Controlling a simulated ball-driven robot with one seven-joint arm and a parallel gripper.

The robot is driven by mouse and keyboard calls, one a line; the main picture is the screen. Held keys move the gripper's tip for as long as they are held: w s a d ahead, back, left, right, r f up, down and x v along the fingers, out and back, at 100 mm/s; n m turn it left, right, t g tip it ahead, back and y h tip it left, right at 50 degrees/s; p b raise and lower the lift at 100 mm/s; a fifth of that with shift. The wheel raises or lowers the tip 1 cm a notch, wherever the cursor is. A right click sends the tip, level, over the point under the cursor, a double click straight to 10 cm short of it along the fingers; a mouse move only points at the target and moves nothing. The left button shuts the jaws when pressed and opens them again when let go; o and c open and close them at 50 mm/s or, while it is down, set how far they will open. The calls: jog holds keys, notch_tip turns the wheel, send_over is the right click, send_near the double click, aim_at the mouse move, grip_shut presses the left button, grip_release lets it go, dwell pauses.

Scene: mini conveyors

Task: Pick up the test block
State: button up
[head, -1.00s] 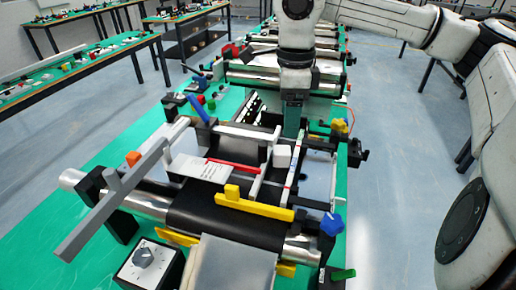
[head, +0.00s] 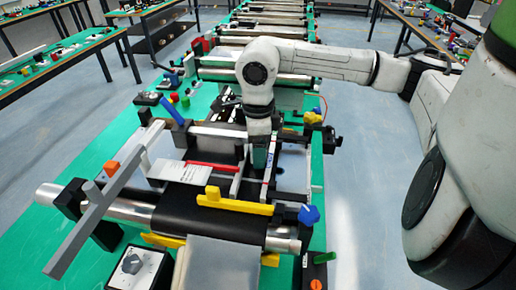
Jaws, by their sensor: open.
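My gripper (head: 259,162) points down over the far right part of the nearest mini conveyor (head: 185,205), between its rails. Its jaws are open, though the gap between the fingers is hard to see from here. The white test block does not show clearly now. The gripper covers the spot on the conveyor where the block stood, so I cannot tell whether the fingers are around it or above it.
A yellow guide (head: 235,204) and a red strip (head: 212,166) lie across the belt. A long grey bar (head: 105,198) slants at the left. A blue knob (head: 309,214) stands at the right. More conveyors line up behind on the green table (head: 75,205).

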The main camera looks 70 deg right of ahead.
jog(key=shift+f, duration=0.15)
jog(key=shift+c, duration=0.2)
jog(key=c, duration=1)
jog(key=shift+r, duration=0.2)
